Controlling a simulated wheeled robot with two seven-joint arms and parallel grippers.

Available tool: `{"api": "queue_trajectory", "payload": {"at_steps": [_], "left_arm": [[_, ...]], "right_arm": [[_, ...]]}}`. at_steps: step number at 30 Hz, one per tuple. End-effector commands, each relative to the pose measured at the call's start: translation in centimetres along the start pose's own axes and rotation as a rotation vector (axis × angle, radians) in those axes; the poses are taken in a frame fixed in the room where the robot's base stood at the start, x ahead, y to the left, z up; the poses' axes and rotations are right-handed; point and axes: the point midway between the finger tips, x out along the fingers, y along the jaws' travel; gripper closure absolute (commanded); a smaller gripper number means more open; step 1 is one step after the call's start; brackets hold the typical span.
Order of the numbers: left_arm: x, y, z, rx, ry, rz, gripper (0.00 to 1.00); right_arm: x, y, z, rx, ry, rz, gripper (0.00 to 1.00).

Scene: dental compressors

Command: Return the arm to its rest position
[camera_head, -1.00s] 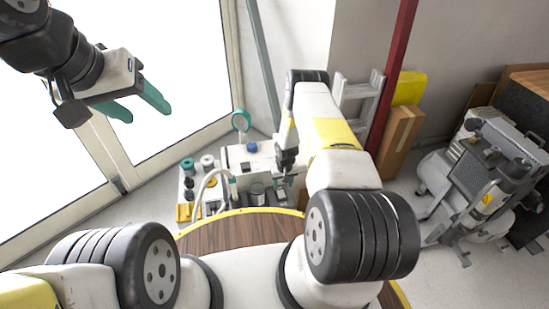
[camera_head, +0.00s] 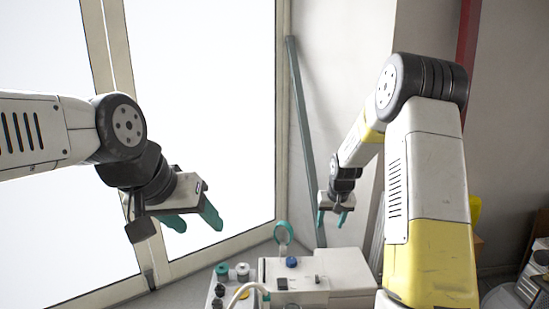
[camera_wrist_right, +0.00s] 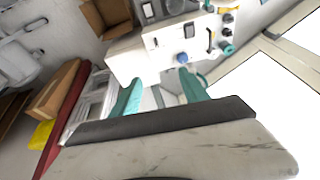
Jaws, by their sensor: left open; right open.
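My left gripper (camera_head: 192,218) is at the left of the head view, in front of the bright window. Its two teal fingers are apart, with nothing between them. My right arm comes down the right side of the head view. My right gripper (camera_head: 332,217) hangs in the middle, above and behind the white compressor unit (camera_head: 335,272), fingers pointing down. In the right wrist view its teal fingers (camera_wrist_right: 162,95) are spread and empty, with the white unit beyond them.
A small console (camera_head: 232,290) with knobs, a blue knob (camera_head: 291,262) and a teal ring (camera_head: 283,233) are at the bottom centre. A red post (camera_head: 466,35) stands at the right. A grey-green pole (camera_head: 303,130) leans by the window. The air between the grippers is clear.

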Motion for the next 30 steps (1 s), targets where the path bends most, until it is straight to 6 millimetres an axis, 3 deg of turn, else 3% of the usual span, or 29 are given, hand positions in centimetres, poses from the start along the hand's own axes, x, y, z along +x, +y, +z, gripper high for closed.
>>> {"api": "queue_trajectory", "payload": {"at_steps": [1, 6, 11, 15, 21, 25, 30], "left_arm": [[0.0, 0.0, 0.0, 0.0, 0.0, 0.0, 0.43], [0.0, 0.0, 0.0, 0.0, 0.0, 0.0, 0.43], [0.0, 0.0, 0.0, 0.0, 0.0, 0.0, 0.43], [0.0, 0.0, 0.0, 0.0, 0.0, 0.0, 0.43], [0.0, 0.0, 0.0, 0.0, 0.0, 0.0, 0.43], [0.0, 0.0, 0.0, 0.0, 0.0, 0.0, 0.43], [0.0, 0.0, 0.0, 0.0, 0.0, 0.0, 0.43]], "right_arm": [[-3.4, -0.3, 0.2, 0.001, 0.022, -0.007, 0.47], [-12.2, -1.4, 2.6, 0.001, 0.066, -0.033, 0.47], [-19.4, -2.3, 6.4, -0.004, 0.108, -0.06, 0.47], [-24.4, -3.1, 10.7, -0.012, 0.145, -0.085, 0.47], [-29.4, -4.2, 17.5, -0.032, 0.195, -0.121, 0.47], [-30.9, -4.6, 21.2, -0.041, 0.219, -0.14, 0.47], [-31.6, -5.0, 23.9, -0.051, 0.236, -0.154, 0.47]]}}
